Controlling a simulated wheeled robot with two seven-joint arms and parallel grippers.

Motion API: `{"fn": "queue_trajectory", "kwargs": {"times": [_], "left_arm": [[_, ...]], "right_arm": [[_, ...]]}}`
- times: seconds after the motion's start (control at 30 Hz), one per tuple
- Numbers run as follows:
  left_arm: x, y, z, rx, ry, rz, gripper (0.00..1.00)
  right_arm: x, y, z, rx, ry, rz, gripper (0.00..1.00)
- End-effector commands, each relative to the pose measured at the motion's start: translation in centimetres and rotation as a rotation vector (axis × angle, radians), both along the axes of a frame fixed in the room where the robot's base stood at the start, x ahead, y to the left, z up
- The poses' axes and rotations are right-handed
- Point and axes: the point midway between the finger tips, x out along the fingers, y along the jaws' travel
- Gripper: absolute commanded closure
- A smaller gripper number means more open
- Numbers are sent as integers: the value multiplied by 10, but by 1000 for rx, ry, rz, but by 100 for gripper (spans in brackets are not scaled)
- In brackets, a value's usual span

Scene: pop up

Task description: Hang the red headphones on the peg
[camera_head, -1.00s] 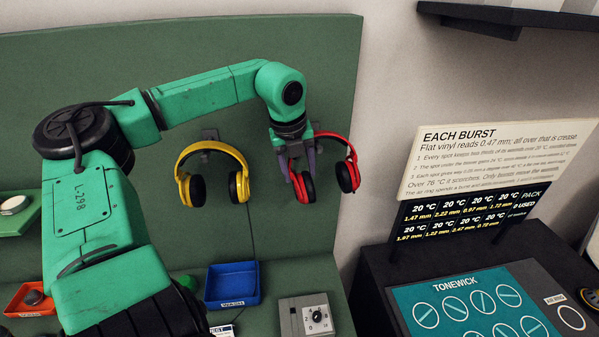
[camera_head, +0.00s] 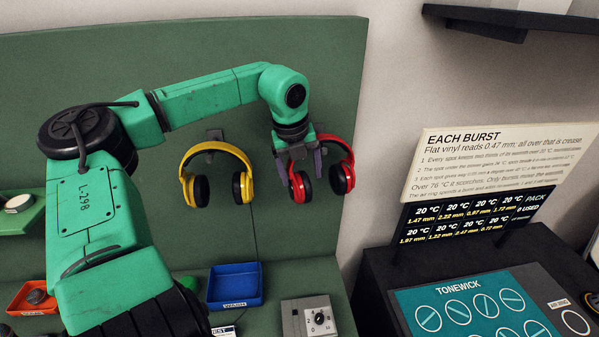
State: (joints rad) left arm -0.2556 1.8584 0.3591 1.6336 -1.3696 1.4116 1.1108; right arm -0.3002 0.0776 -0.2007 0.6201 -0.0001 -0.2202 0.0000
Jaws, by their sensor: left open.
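The red headphones (camera_head: 349,172) are in front of the green panel at the right. Their band is at the top and their ear cups hang below. My left gripper (camera_head: 301,172) is open in front of them, its fingers spread around the left part of the band above the left ear cup. I cannot tell whether the fingers touch the headphones. My gripper hides the left part of the band, and the peg behind it cannot be made out. My right gripper is not in view.
Yellow headphones (camera_head: 244,188) hang from a dark peg (camera_head: 213,136) to the left. Below are a blue tray (camera_head: 234,300), an orange tray (camera_head: 22,307) and a grey dial box (camera_head: 310,318). A sign (camera_head: 490,160) and a dark shelf (camera_head: 480,22) are at the right.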

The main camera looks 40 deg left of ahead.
Motion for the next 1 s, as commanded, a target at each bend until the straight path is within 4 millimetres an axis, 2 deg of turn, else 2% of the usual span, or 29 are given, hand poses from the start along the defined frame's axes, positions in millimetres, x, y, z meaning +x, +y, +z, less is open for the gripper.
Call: {"fn": "queue_trajectory", "kwargs": {"times": [0.27, 0.43, 0.7, 1.0], "left_arm": [[2, 0, 3, -2, -9, 0, 6], [0, -1, 13, -1, -14, 0, 6], [-15, -2, 62, 1, -16, 1, 6], [-33, -3, 123, 1, -8, 2, 6]], "right_arm": [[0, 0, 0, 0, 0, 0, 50], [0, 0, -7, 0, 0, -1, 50], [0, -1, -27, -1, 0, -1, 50], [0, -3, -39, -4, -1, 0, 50]]}}
